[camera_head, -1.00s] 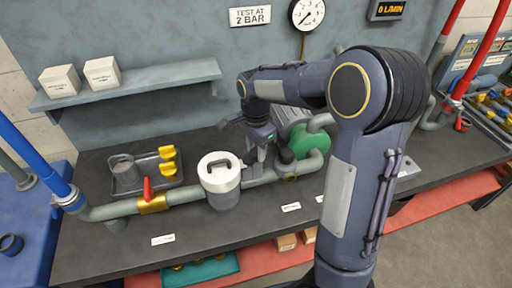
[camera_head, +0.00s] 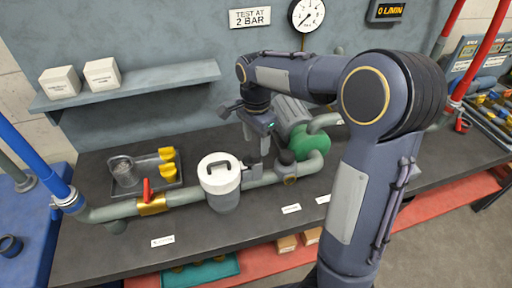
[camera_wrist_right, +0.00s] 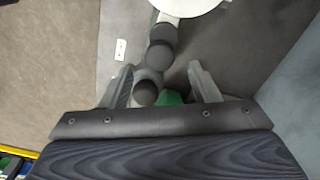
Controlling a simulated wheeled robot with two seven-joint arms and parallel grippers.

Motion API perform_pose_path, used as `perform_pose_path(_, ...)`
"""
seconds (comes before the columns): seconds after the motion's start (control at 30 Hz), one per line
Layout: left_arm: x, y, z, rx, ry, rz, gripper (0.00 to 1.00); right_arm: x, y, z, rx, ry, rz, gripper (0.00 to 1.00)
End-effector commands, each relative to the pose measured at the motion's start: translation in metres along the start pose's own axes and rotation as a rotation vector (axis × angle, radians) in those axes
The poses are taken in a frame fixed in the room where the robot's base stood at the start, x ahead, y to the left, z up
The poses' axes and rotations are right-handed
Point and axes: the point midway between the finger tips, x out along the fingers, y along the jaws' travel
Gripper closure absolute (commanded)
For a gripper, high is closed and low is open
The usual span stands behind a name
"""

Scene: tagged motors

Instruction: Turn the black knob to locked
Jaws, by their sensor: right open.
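A dark rounded knob-like part (camera_head: 286,157) stands on the pipework beside the green pump (camera_head: 312,145). My right gripper (camera_head: 257,158) points down just left of it, above the pipe, open and empty. In the right wrist view the gripper's fingers (camera_wrist_right: 160,68) are spread wide. Dark round parts (camera_wrist_right: 160,55) show between and beyond the fingertips, with another (camera_wrist_right: 145,92) nearer the palm. I cannot tell which of them is the black knob, nor read its position. No contact is clear. My left gripper is not in view.
A white-lidded strainer (camera_head: 219,172) stands left of the gripper on the pipe. A red-handled brass valve (camera_head: 150,205) and a tray (camera_head: 178,186) are further left. A gauge (camera_head: 307,14) hangs on the wall. The bench front (camera_head: 205,245) is mostly clear.

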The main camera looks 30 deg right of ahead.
Motion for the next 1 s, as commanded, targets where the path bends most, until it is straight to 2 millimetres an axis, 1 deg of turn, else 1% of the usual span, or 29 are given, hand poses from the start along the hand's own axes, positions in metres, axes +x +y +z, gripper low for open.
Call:
perform_pose_path(0.03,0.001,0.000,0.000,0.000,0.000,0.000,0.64,-0.009,-0.001,0.000,-0.001,0.000,-0.005,0.44)
perform_pose_path(0.1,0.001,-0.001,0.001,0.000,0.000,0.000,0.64,-0.020,-0.001,0.000,0.000,0.001,-0.004,0.44)
perform_pose_path(0.2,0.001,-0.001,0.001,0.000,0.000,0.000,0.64,-0.031,-0.001,0.000,0.001,0.000,-0.003,0.44)
perform_pose_path(0.3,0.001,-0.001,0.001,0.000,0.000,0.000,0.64,-0.036,0.000,0.000,0.001,0.000,0.000,0.44)
perform_pose_path(0.83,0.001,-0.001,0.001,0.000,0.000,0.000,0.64,-0.038,0.001,0.000,-0.003,-0.002,-0.001,0.44)
perform_pose_path(0.93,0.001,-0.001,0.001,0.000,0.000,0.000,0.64,-0.040,0.010,0.001,-0.046,-0.028,-0.022,0.44)
perform_pose_path(0.97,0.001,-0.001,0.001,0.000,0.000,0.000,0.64,-0.041,0.016,0.002,-0.074,-0.042,-0.035,0.44)
perform_pose_path(1.0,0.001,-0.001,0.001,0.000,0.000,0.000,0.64,-0.043,0.027,0.003,-0.123,-0.065,-0.059,0.44)
